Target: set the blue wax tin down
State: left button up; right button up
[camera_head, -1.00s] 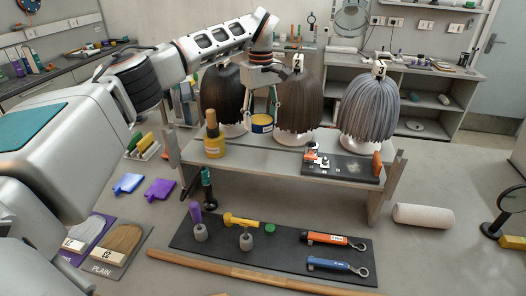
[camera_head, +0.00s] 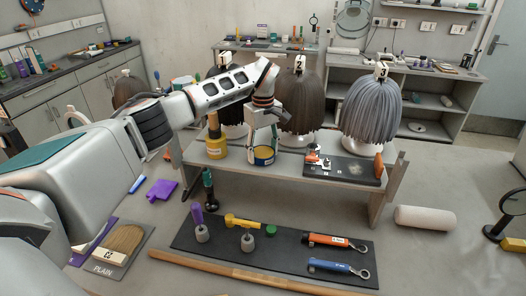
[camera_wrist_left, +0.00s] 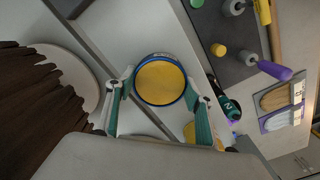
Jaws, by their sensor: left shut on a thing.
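The blue wax tin (camera_head: 264,156) is a short round tin with a yellow top and a dark blue rim. It is at the front part of the grey bench (camera_head: 232,167), right of a yellow bottle (camera_head: 216,141). My left gripper (camera_head: 263,151) reaches down over it, shut on it with one finger on each side. In the left wrist view the tin (camera_wrist_left: 160,82) sits between the green-sided fingertips (camera_wrist_left: 160,88) with its yellow top facing the camera. I cannot tell whether its base touches the bench. My right gripper is not in view.
Wigs on stands fill the back of the bench, with a grey wig (camera_head: 372,108) at right. A dark tray (camera_head: 345,168) with small tools lies right of the tin. A black mat (camera_head: 275,247) with tools lies below the bench.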

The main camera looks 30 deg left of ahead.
aim_at(263, 152)
pick_arm(q)
jog(key=shift+f, duration=0.1)
jog(key=o, duration=1.3)
jog(key=shift+f, duration=0.1)
notch_tip(263, 152, up, 12)
jog(key=shift+r, duration=0.2)
